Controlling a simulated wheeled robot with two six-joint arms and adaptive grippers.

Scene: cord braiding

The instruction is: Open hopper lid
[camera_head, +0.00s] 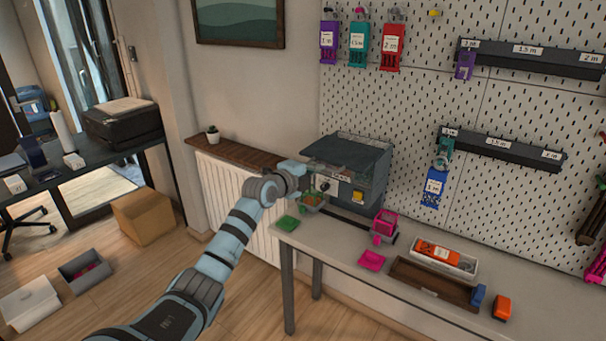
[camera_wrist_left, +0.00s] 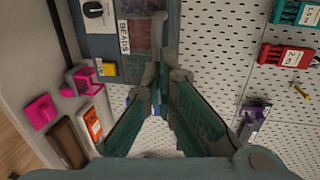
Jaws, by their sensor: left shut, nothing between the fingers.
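The hopper (camera_head: 372,170) is a grey-blue box with a slanted top at the back left of the workbench. Its lid (camera_head: 350,149) appears down over the box. In the left wrist view the hopper's face shows a label reading BEADS (camera_wrist_left: 124,37) and a see-through panel. My left gripper (camera_head: 302,180) is at the hopper's left front side; it is shut and empty. In the left wrist view its fingers (camera_wrist_left: 160,90) overlap the hopper's edge, and I cannot tell whether they touch it. My right gripper is not in view.
A pegboard (camera_head: 400,100) with racks stands behind.

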